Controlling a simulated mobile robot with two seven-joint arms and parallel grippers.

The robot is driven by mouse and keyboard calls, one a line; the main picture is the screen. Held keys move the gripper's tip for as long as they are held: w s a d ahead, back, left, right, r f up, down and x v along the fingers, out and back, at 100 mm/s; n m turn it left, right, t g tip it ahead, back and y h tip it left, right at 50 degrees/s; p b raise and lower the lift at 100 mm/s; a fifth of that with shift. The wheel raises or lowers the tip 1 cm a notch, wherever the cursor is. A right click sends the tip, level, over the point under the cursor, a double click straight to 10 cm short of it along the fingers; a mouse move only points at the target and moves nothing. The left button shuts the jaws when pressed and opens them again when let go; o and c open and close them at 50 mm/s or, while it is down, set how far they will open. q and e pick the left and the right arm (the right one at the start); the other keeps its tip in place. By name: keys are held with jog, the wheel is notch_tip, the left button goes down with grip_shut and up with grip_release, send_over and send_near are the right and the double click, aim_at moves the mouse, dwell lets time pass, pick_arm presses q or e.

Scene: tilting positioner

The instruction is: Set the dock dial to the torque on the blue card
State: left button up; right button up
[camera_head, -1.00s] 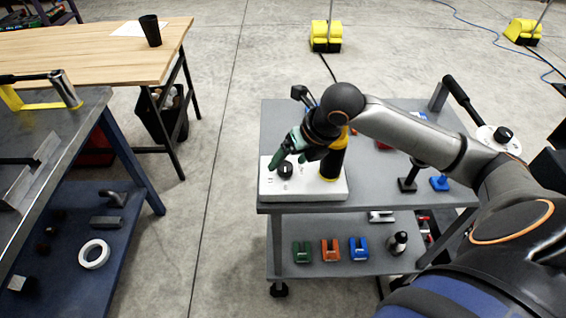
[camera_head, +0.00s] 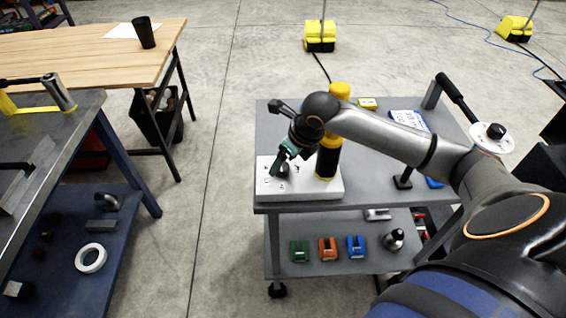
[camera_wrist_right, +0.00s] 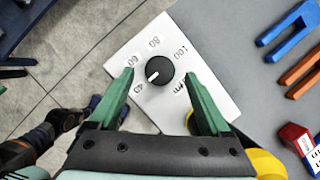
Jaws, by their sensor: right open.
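The white dock (camera_head: 300,189) sits at the near left of the grey cart's top. Its black dial (camera_wrist_right: 160,70) shows in the right wrist view, its white mark pointing lower left, towards a label that looks like 40. Labels 60, 80 and 100 run around it; another label beside the right finger is partly hidden. My right gripper (camera_wrist_right: 159,74) is open, its green fingers on either side of the dial in that view; contact cannot be told. In the head view the gripper (camera_head: 282,163) is over the dial. A blue-edged card (camera_head: 408,119) lies farther back; its writing is unreadable.
A black and yellow tool (camera_head: 328,160) stands upright on the dock, close to my right gripper. A small yellow card (camera_head: 367,103) lies at the cart's back. Green, orange and blue brackets (camera_head: 328,249) are on the lower shelf. A wooden table (camera_head: 90,55) stands left.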

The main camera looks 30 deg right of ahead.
jog(key=shift+x, duration=1.15)
grip_shut()
